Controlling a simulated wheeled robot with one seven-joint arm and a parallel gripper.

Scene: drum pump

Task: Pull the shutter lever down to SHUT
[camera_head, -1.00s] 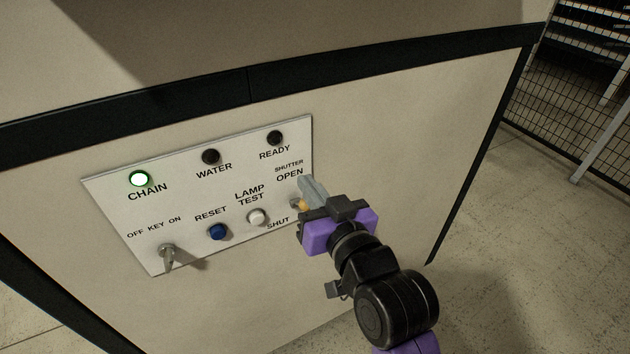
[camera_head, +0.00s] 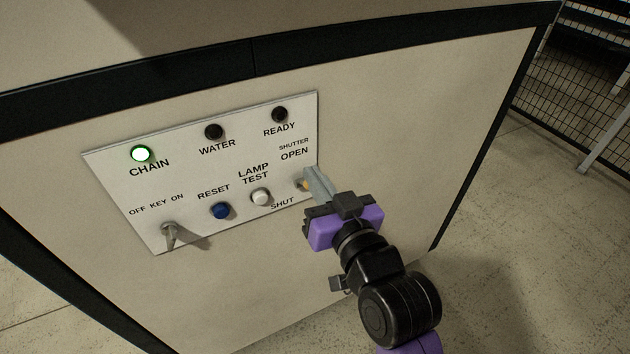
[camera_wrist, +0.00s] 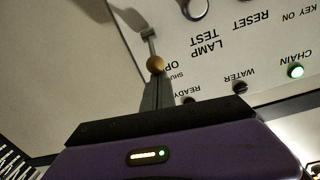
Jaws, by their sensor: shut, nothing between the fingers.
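The shutter lever (camera_head: 303,184) is at the right edge of the white panel, between the OPEN label (camera_head: 294,153) above and the SHUT label (camera_head: 282,203) below. It has a round orange-yellow knob, which also shows in the wrist view (camera_wrist: 155,64) with its thin stem running to the panel. My gripper (camera_head: 316,181) is shut with nothing between its fingers. Its fingertips are right at the knob, on its upper right side in the head view. I cannot tell if they touch it. The fingers hide part of the lever in the head view.
The panel (camera_head: 200,180) carries a lit green CHAIN lamp (camera_head: 142,154), dark WATER and READY lamps, a blue RESET button (camera_head: 220,211), a white LAMP TEST button (camera_head: 261,197) and a key switch (camera_head: 169,236). Free floor and a mesh fence (camera_head: 570,95) are at right.

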